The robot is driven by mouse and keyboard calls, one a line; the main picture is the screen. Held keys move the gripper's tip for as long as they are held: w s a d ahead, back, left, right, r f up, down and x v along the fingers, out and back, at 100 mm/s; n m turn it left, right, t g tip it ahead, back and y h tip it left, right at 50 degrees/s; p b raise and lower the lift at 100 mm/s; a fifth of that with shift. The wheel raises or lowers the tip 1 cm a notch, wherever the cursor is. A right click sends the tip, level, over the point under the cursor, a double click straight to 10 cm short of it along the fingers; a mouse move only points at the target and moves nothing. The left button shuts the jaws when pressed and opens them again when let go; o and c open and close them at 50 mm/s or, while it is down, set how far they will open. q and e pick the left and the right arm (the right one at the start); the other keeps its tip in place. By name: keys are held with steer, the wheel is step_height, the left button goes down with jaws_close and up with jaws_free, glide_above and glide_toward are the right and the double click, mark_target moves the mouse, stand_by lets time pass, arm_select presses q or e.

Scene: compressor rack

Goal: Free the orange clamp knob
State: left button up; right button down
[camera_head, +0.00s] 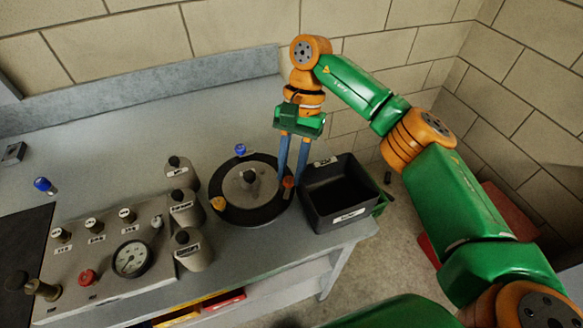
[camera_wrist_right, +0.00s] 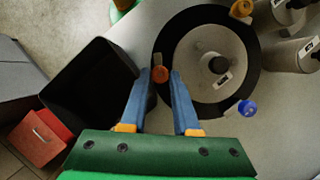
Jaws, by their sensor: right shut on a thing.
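A round plate with a black rim (camera_head: 222,182) sits on the bench, with a dark centre knob (camera_head: 250,177). Three coloured clamp knobs stand around its edge. The orange-red one (camera_head: 288,182) is on the right side, near the black bin, and also shows in the right wrist view (camera_wrist_right: 160,74). A yellow-orange one (camera_head: 218,203) is at the front left and a blue one (camera_head: 240,149) at the back. My right gripper (camera_head: 290,180) points down with its blue fingers shut on the orange-red knob, which shows between the fingertips (camera_wrist_right: 160,75). My left gripper is out of view.
A black open bin (camera_head: 338,218) stands close right of the plate, at the bench edge. Grey labelled canisters (camera_head: 186,207) stand left of it. A panel with a gauge (camera_head: 130,259) and knobs is at the front left. A blue-topped piece (camera_head: 43,184) lies far left. The back bench is clear.

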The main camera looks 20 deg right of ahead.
mark_target(288, 179)
steer(key=shift+w+r+n, duration=0.1)
steer(key=shift+n, duration=0.3)
steer(key=c, duration=0.7)
jaws_free()
steer(key=shift+o, duration=0.2)
steer(key=v, duration=0.3)
steer(key=shift+a, duration=0.1)
steer(key=p+v, duration=0.3)
steer(key=v, duration=0.1)
